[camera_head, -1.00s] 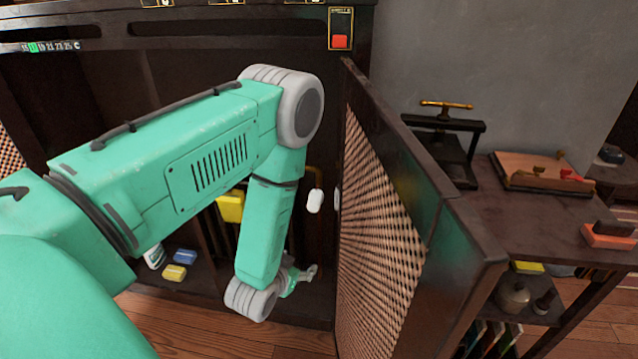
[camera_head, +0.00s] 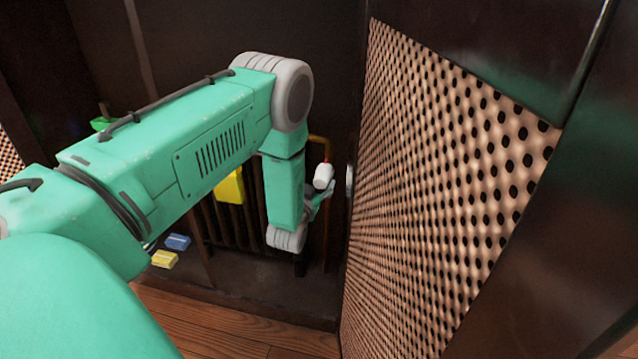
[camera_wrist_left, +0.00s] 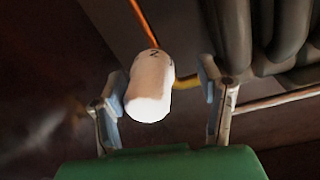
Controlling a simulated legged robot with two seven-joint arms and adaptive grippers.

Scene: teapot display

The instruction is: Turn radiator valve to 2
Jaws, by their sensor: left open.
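The white radiator valve knob (camera_head: 323,176) sits inside the dark cabinet, by a yellow pipe (camera_head: 327,148) at the right end of the dark radiator (camera_head: 243,222). My left gripper (camera_head: 322,196) is right at the knob, just below it in the head view. A dark "2" shows at the knob's far end. Other marks are too small to read. My right gripper is not in view.
An open cabinet door (camera_head: 440,150) with a perforated panel stands close to the right of the knob. A yellow item (camera_head: 230,187) hangs at the radiator. Blue (camera_head: 177,242) and yellow (camera_head: 165,259) blocks lie on the cabinet floor. Wooden floor (camera_head: 220,325) is clear in front.

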